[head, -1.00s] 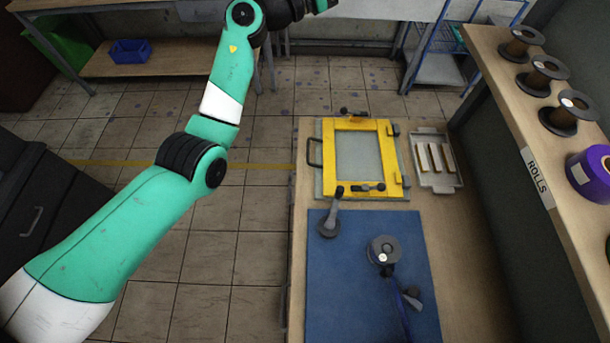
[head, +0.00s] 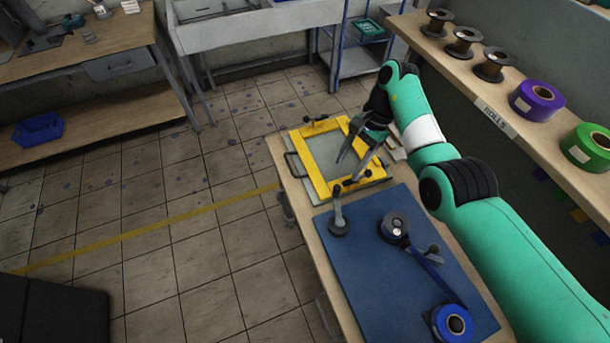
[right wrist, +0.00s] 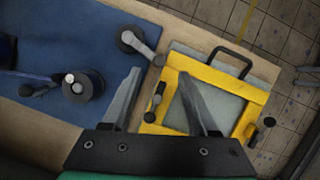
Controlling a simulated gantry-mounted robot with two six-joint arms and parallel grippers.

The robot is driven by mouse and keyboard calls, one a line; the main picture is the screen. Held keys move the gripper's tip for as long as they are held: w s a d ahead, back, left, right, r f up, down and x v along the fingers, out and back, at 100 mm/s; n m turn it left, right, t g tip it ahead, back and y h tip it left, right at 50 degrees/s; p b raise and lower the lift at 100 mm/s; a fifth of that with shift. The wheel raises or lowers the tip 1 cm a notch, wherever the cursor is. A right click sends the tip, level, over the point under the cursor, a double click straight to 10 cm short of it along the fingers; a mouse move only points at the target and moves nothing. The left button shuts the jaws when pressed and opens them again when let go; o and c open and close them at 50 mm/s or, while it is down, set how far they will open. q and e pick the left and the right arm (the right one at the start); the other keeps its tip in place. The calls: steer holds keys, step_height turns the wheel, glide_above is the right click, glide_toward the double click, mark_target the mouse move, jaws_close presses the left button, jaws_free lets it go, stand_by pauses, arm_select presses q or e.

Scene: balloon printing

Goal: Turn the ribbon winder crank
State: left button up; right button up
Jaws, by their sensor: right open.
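The ribbon winder is a dark grey spool (head: 395,226) with a small pale knob, standing on the blue mat (head: 350,270); it also shows in the right wrist view (right wrist: 84,90). A blue ribbon runs from it to a blue roll (head: 452,323) at the mat's front. A small grey piece lies beside the ribbon; I cannot tell which part is the crank. My right gripper (head: 349,168) is open and empty over the yellow frame (head: 310,172), apart from the winder. The right wrist view shows its spread fingers (right wrist: 159,75). My left gripper is out of view.
A grey lever on a round base (head: 338,224) stands at the mat's back left corner, between the winder and the yellow frame. The shelf (head: 500,125) at right holds several spools and a purple roll (head: 536,100).

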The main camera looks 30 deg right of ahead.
mark_target(339, 186)
steer(key=x, duration=0.3)
steer(key=b+x, duration=0.1)
steer(key=x, duration=0.3)
steer(key=d+x, duration=0.1)
steer(key=x, duration=0.3)
steer(key=shift+d+f, duration=0.1)
steer(key=shift+f, duration=0.1)
jaws_close()
stand_by(1.1)
